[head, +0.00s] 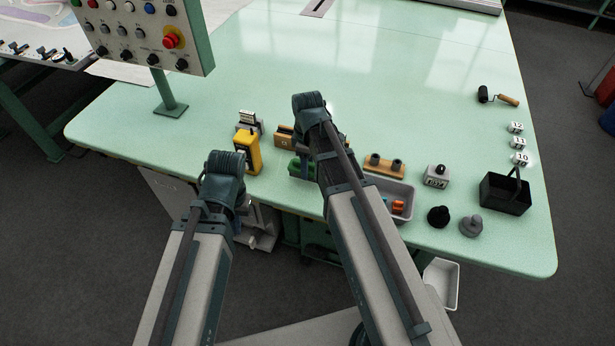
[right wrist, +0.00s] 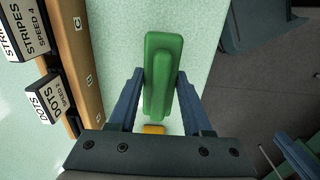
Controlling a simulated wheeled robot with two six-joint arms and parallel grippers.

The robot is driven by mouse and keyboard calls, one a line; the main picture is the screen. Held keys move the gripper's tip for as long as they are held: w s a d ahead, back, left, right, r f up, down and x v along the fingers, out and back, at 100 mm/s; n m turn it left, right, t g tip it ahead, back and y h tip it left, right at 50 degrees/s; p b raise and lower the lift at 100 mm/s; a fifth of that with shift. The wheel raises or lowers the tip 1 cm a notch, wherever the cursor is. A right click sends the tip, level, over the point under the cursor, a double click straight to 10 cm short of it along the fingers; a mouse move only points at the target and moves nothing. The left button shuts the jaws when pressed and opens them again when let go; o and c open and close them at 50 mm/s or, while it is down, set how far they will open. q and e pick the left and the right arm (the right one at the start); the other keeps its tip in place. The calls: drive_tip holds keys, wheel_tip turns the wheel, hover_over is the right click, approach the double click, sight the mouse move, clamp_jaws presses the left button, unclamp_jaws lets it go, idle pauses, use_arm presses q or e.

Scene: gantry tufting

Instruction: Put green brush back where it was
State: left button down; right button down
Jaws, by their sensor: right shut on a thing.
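In the head view a bit of the brush (head: 299,169) shows left of my right arm, near the table's front edge; the arm hides the rest. I cannot tell whether it touches the table.
A wooden rack (right wrist: 80,50) with labelled blocks stands beside the brush. A yellow device (head: 247,151) is to its left. A grey tray (head: 400,190), a wooden holder (head: 384,168) and a black bin (head: 506,194) are to the right. The table's middle (head: 400,90) is clear.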

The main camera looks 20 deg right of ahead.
drive_tip(key=shift+f+b, duration=1.7)
drive_tip(key=shift+f, duration=0.15)
drive_tip(key=shift+f, duration=0.15)
drive_tip(key=shift+c, duration=1.7)
unclamp_jaws()
wheel_tip(320, 180, up, 12)
drive_tip(key=p, duration=1.2)
drive_tip(key=shift+r, duration=0.25)
drive_tip(key=s+a+m+h, duration=0.1)
drive_tip(key=s+a+m, duration=0.6)
drive_tip(key=s+a, duration=0.3)
drive_tip(key=s, duration=0.4)
drive_tip(key=shift+s+a, duration=0.15)
drive_tip(key=shift+a, duration=0.1)
